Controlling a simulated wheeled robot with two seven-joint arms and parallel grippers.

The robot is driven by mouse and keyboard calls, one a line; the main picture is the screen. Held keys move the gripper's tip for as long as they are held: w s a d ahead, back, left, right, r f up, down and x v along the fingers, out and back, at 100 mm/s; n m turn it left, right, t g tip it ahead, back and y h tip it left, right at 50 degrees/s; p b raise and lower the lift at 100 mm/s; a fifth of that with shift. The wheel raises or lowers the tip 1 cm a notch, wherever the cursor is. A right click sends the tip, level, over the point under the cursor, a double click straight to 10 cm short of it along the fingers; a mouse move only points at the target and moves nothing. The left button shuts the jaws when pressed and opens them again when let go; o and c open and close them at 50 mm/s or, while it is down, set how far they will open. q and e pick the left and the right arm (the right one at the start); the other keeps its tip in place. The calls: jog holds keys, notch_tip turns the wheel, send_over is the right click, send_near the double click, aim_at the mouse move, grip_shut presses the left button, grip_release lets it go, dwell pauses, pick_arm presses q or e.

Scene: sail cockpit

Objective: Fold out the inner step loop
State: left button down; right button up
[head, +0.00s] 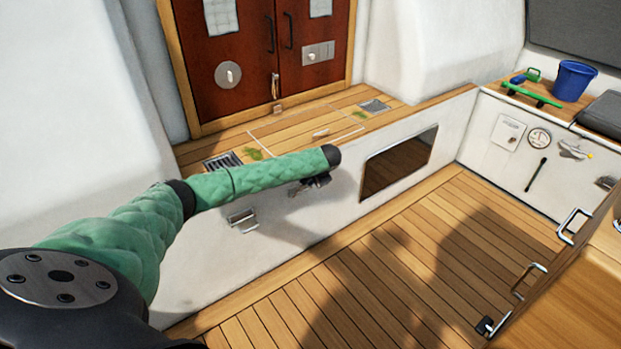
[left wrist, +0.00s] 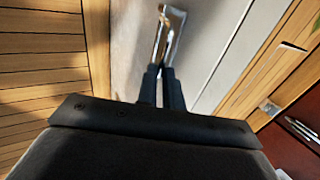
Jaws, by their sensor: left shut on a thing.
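My left gripper (head: 314,183) reaches in from the left under its green-sleeved arm and is at the white riser below the doors. In the left wrist view the two dark fingers (left wrist: 161,78) are closed together on a bright metal step loop (left wrist: 172,28), which runs away from the fingertips along the pale wall. In the head view the wrist and fingers mostly hide this loop, so its exact angle to the wall cannot be told. Another metal step loop (head: 242,220) is on the riser to the left, apart from the gripper. My right gripper is not in view.
A dark recessed panel (head: 398,165) lies right of the gripper in the riser. The slatted cockpit floor (head: 420,250) is clear. A wooden panel with metal handles (head: 550,265) stands at the right. A blue bucket (head: 574,80) stands on the far bench.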

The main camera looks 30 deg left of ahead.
pick_arm(q)
jog(key=s+d+f+t+y+p, duration=0.1)
jog(key=s+d+f+t+y, duration=0.1)
jog(key=f+y, duration=0.5)
jog(key=shift+d+f+t+y+p, duration=0.35)
jog(key=shift+d+t+y, duration=0.5)
jog(key=shift+d, duration=0.4)
jog(key=shift+s+d+f, duration=0.1)
jog(key=shift+s+f, duration=0.1)
jog(key=shift+f, duration=0.25)
jog(key=c, duration=1.8)
grip_release()
jog(key=shift+f, duration=0.1)
jog(key=shift+w, duration=0.1)
jog(key=shift+r, duration=0.2)
